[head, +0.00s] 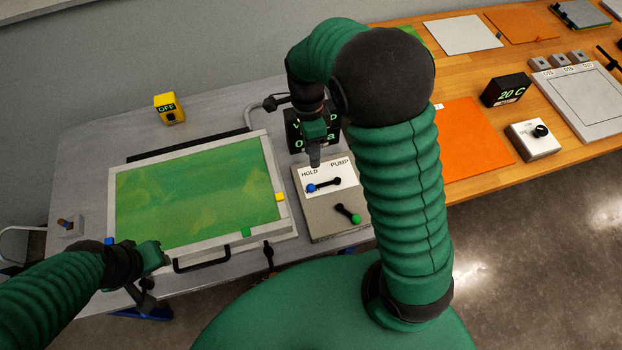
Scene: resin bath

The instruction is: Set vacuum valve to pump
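The valve box (324,218) stands right of the resin bath, with a white plate lettered HOLD on the left and PUMP on the right. Its upper lever has a blue knob (311,187), which lies at the left, below HOLD. A second lever with a green knob (356,218) points down and right on the front part of the box. My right gripper (315,160) points down just behind the plate, above and apart from the blue knob. Its finger gap is not clear. My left gripper (152,272) is by the bath's front left corner, its fingers unclear.
The bath (190,195) holds green liquid and has a black front handle (202,263). A black display (296,135) behind the box is partly hidden by my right arm. A yellow OFF box (169,108) stands behind the bath. The wooden bench (475,185) at right holds an orange sheet (470,140).

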